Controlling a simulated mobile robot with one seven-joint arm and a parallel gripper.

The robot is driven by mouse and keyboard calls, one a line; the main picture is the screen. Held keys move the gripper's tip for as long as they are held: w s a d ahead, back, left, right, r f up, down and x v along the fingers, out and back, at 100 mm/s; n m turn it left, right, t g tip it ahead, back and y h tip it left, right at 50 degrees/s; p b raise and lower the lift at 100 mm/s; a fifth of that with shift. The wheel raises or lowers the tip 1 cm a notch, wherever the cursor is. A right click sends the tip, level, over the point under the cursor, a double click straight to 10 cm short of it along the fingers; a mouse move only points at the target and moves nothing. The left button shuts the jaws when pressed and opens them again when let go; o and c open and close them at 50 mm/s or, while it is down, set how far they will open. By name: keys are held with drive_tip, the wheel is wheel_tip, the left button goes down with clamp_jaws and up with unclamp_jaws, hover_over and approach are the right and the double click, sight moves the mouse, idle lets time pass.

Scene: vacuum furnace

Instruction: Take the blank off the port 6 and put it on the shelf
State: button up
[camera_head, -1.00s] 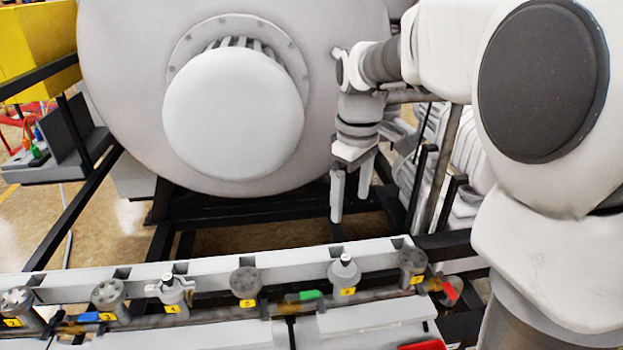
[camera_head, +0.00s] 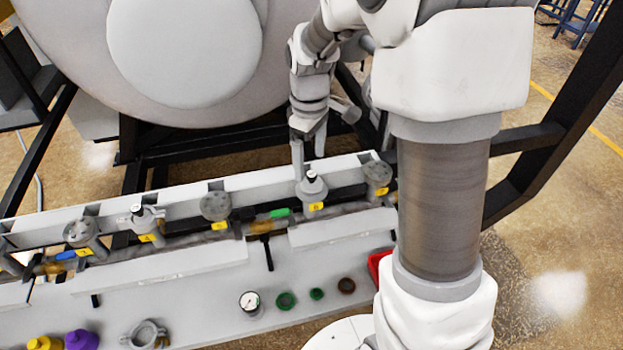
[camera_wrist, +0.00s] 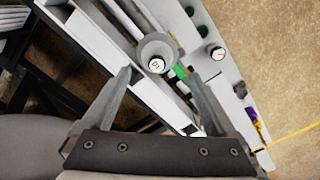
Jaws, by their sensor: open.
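A row of ports runs along the white beam in the head view, each with a small yellow label; I cannot read the numbers surely. The rightmost port (camera_head: 378,173) has a flat round grey cap. My gripper (camera_head: 308,168) points down just behind and above this fitting, open. In the wrist view, the fitting (camera_wrist: 158,46) with its round marked top lies ahead, beyond and between the spread fingers (camera_wrist: 158,85). Nothing is held. A light grey shelf (camera_head: 205,290) lies in front of the ports.
The shelf carries a gauge (camera_head: 250,302), green rings (camera_head: 286,300), a brown ring (camera_head: 346,285), a clamp (camera_head: 145,333), and purple (camera_head: 82,339) and yellow (camera_head: 45,343) items. Bare shelf lies left of the gauge. The large furnace vessel (camera_head: 185,50) stands behind.

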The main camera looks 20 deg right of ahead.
sight(312, 174)
drive_tip(key=shift+w+d+f, duration=0.1)
drive_tip(key=shift+f, duration=1.25)
drive_tip(key=shift+w+d+f, duration=0.1)
drive_tip(key=shift+f, duration=1.25)
drive_tip(key=shift+c, duration=0.3)
drive_tip(key=shift+s, duration=0.1)
clamp_jaws()
